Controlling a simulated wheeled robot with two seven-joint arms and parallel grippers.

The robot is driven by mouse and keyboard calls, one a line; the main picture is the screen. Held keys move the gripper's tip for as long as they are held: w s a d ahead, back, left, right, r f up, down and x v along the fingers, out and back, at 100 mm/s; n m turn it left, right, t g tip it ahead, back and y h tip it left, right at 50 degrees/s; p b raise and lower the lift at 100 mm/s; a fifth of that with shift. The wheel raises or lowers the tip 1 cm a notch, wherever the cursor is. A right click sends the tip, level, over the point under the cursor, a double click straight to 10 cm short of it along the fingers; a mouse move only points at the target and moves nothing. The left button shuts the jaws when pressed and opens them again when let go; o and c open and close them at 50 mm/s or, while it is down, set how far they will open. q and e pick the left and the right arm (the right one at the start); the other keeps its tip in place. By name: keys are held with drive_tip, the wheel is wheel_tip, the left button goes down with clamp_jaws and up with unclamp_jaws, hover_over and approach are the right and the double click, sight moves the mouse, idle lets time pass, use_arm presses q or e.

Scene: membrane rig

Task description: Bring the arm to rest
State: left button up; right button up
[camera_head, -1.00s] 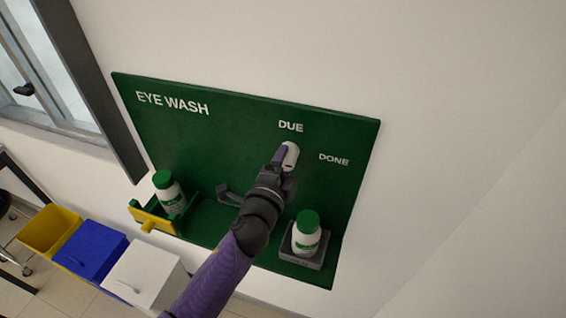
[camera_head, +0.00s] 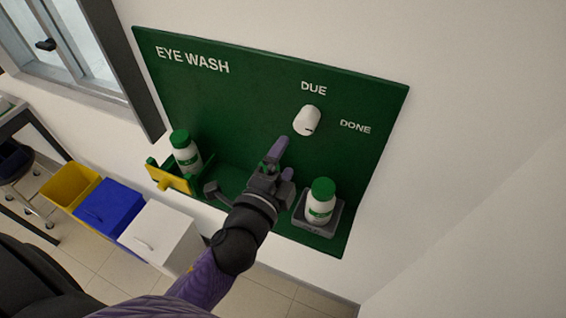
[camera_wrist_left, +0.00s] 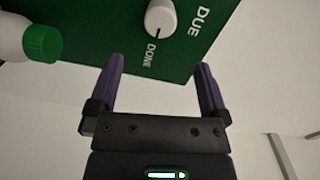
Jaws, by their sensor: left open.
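The white round knob (camera_head: 306,120) sits on the green eye wash board (camera_head: 240,120) between the words DUE and DONE. It also shows in the left wrist view (camera_wrist_left: 161,17), where its dark mark points toward DONE. My left gripper (camera_head: 284,160) is open and empty, below the knob and apart from it. Its two purple fingers stand apart in the left wrist view (camera_wrist_left: 160,70), with nothing between them. My right gripper is not in view.
A green-capped bottle (camera_head: 319,207) stands on a grey tray at the board's lower right. Another bottle (camera_head: 186,155) stands behind a yellow flap (camera_head: 168,180) at the lower left. A grey handle (camera_head: 213,190) lies between them. Yellow, blue and white bins stand below.

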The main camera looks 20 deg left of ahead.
use_arm(q)
drive_tip(key=shift+s, duration=0.15)
drive_tip(key=s+a+f+n+g+y, duration=0.35)
drive_tip(key=s+f+n+g, duration=0.4)
drive_tip(key=n, duration=0.35)
drive_tip(key=s+d+f+n+g+h, duration=0.2)
drive_tip(key=s+f+n+g+h, duration=0.15)
drive_tip(key=s+g, duration=0.45)
drive_tip(key=s+f+b, duration=0.2)
drive_tip(key=f+b, duration=0.7)
drive_tip(key=f, duration=1)
drive_tip(key=s+f+b, duration=0.2)
drive_tip(key=f+b, duration=0.8)
drive_tip(key=f, duration=0.8)
drive_tip(key=s+a+f+b, duration=0.1)
drive_tip(key=s+f+b, duration=0.5)
drive_tip(key=f, duration=0.6)
drive_tip(key=s+a+f+g+b, duration=0.1)
drive_tip(key=s+a+f+b, duration=0.1)
drive_tip(key=s+f+b, duration=0.5)
wheel_tip(320, 180, down, 5)
drive_tip(key=shift+r+y, duration=0.1)
drive_tip(key=shift+y, duration=0.3)
